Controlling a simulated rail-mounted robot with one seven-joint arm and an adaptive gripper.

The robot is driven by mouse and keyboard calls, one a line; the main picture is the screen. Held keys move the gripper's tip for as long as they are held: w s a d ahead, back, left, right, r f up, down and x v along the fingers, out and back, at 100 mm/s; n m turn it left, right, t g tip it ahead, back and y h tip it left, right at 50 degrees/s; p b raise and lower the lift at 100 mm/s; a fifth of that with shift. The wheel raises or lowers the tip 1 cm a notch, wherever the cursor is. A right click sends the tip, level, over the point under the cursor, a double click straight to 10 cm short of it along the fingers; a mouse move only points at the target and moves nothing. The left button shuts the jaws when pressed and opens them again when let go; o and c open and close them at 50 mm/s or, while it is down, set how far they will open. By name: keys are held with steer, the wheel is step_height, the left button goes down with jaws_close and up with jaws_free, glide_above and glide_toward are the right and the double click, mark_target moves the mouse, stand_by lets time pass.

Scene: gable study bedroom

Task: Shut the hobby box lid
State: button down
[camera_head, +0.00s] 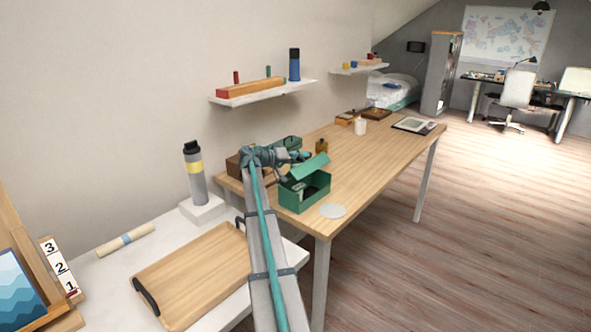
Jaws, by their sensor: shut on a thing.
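The green hobby box (305,194) stands on the near part of the wooden table. Its lid (310,166) is raised and tilted, and the dark inside of the box shows beneath it. My gripper (303,157) is at the lid's upper back edge, shut on the lid. The exact contact is small and partly hidden by the gripper and wrist.
A grey disc (333,211) lies in front of the box. A brown bottle (321,147) and a white cup (360,127) stand behind it. Another green thing (292,142) is partly hidden behind my arm. The table's right side is mostly clear. A shelf (264,92) hangs above.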

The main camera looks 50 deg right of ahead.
mark_target(306, 165)
steer(key=s+f+m+b, duration=0.1)
steer(key=b, duration=0.1)
steer(key=s+f+m+t+b, duration=0.1)
steer(key=b, duration=0.2)
steer(key=shift+s+a+m, duration=0.15)
steer(key=shift+s+m, duration=0.25)
steer(key=s+f+m+t+b, duration=0.3)
steer(key=b, duration=0.4)
steer(key=shift+a+y+b, duration=0.15)
steer(key=shift+y+b, duration=0.15)
steer(key=shift+b, duration=0.05)
steer(key=shift+f, duration=0.15)
steer(key=c, duration=0.9)
jaws_free()
steer(key=shift+s, duration=0.1)
steer(key=shift+o, duration=0.6)
